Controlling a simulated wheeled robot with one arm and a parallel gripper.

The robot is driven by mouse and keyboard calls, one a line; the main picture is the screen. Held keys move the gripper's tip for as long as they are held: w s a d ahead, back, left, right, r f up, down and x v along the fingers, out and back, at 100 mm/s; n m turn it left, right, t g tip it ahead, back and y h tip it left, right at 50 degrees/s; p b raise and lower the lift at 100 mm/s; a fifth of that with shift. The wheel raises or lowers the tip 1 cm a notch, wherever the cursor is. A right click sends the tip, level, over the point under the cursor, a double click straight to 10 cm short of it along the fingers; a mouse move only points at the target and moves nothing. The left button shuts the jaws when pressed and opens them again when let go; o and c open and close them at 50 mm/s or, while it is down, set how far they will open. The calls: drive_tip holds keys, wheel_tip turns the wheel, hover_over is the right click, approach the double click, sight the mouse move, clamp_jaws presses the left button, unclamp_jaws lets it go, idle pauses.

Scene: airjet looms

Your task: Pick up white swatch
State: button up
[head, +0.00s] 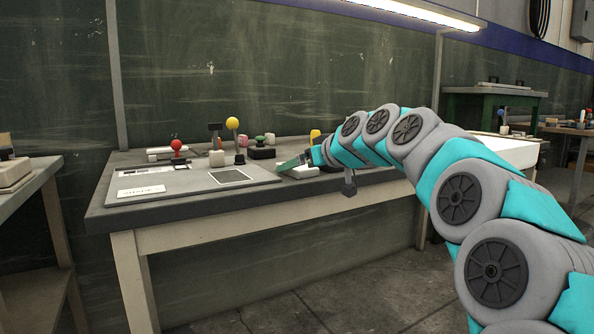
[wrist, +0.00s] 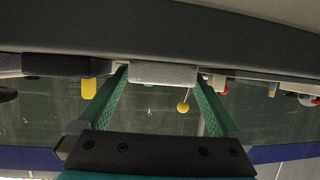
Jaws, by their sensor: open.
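The white swatch (wrist: 163,72) is a pale, textured block on the table, in the middle of the wrist view, which appears upside down. In the head view a white piece (head: 303,172) lies under my gripper, probably the same swatch. My gripper (wrist: 161,82) is open, with its two green fingers apart. The fingertips are close to the swatch's two ends, one on each side in the picture. I cannot tell whether they reach around it. In the head view my gripper (head: 293,164) is low over the tabletop, and its far finger is hidden.
A dark textured block (wrist: 62,65) and a yellow piece (wrist: 89,88) are left of the swatch in the wrist view. On the table (head: 200,207) stand a red-ball lever (head: 177,146), a yellow-ball lever (head: 232,123) and a panel (head: 190,181). The front edge is clear.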

drive_tip(key=shift+c, duration=0.4)
drive_tip(key=c, duration=1.2)
drive_tip(key=shift+r, duration=0.1)
drive_tip(key=shift+c, duration=0.2)
